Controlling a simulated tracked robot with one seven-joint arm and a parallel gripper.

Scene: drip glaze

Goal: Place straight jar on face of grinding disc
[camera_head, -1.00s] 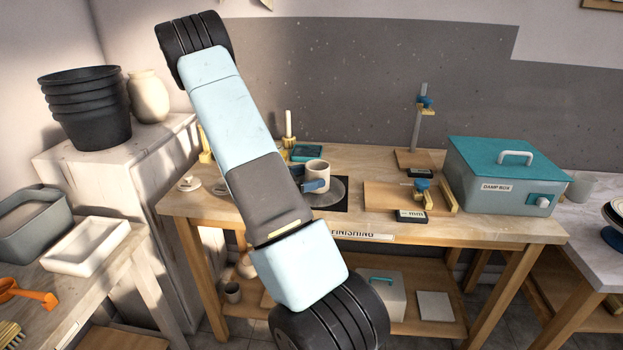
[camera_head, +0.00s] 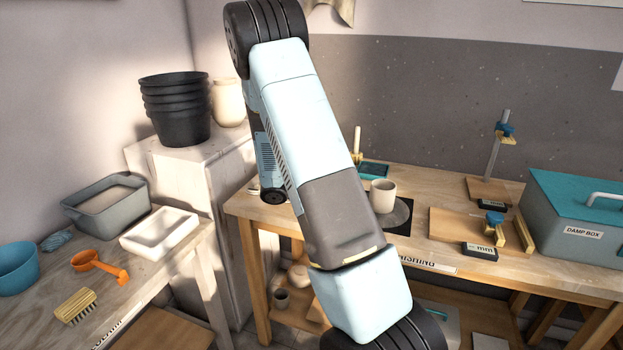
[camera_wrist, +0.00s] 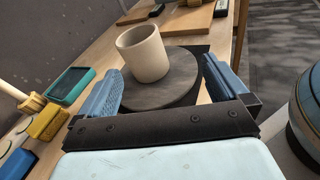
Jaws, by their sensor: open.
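The straight jar (camera_head: 382,196), a plain cream cylinder, stands upright on the dark round grinding disc (camera_head: 402,212) on the finishing table. In the wrist view the jar (camera_wrist: 143,54) rests on the face of the disc (camera_wrist: 172,92), within its edge. My gripper (camera_wrist: 160,85) is open in the wrist view, its blue fingers spread to either side with the jar beyond and between them, apart from both. In the head view the gripper's fingers are hidden behind my arm.
A teal-lidded damp box (camera_head: 580,215) stands at the table's right. A height gauge (camera_head: 495,165) and a wooden board (camera_head: 468,226) sit nearer the disc. A teal device (camera_wrist: 72,85) and a yellow block (camera_wrist: 48,122) lie left of my gripper in the wrist view.

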